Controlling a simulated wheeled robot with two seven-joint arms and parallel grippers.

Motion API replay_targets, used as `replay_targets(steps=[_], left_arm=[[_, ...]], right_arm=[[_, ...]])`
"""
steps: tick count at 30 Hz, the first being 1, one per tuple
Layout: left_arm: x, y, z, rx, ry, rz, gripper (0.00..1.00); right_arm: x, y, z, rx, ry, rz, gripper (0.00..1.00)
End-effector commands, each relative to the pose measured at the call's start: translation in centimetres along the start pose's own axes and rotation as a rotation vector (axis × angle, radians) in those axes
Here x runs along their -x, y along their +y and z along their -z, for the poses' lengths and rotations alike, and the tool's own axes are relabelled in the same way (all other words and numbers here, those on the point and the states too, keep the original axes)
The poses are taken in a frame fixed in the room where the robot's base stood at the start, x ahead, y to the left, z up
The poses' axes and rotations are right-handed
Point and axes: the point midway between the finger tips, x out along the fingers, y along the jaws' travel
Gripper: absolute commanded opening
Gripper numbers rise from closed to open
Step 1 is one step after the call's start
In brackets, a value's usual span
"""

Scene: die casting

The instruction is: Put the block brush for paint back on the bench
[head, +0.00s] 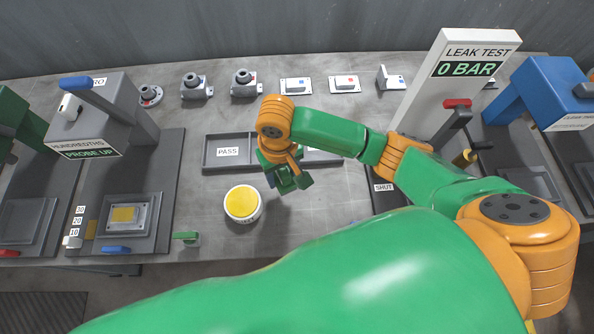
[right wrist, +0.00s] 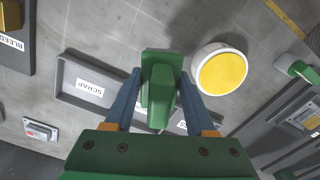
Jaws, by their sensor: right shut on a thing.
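My right gripper (head: 285,178) is over the bench (head: 315,222), just right of a white tub with a yellow top (head: 241,203). In the right wrist view the gripper's two blue fingers (right wrist: 158,96) are shut on a green block with a raised grip, which I take as the block brush (right wrist: 161,88). The brush hangs above the bench beside the tub (right wrist: 220,70), apart from it. Its underside is hidden, and I cannot tell its exact height. My left gripper is not in view.
A grey tray labelled PASS (head: 208,166) lies behind the gripper, its SCRAP part (right wrist: 62,85) showing in the wrist view. A small green-topped piece (head: 187,237) stands front left. The leak test station (head: 455,75) is right. Bare bench lies right of the tub.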

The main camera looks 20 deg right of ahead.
Motion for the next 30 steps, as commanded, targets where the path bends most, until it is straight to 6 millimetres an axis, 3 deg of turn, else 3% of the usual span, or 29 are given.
replay_targets(steps=[3,8,12,23,24,27,30], left_arm=[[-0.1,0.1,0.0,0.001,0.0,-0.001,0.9],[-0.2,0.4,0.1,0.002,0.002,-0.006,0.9],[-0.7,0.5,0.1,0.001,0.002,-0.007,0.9],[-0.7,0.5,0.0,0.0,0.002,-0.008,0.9],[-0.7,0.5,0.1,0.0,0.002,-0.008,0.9],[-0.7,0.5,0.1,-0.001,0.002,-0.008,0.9],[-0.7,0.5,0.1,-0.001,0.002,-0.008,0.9]], right_arm=[[-2.5,2.0,0.6,-0.003,-0.003,-0.004,0.0],[-4.5,3.5,1.2,-0.002,-0.002,-0.003,0.0],[-7.1,3.4,1.2,0.002,-0.002,0.0,0.0],[-7.7,3.3,1.2,0.002,0.001,0.0,0.0],[-7.7,3.3,1.2,0.002,0.001,0.0,0.61],[-7.7,3.3,1.2,0.002,0.001,0.0,0.85],[-7.7,3.3,1.2,0.002,0.001,0.0,0.85]])
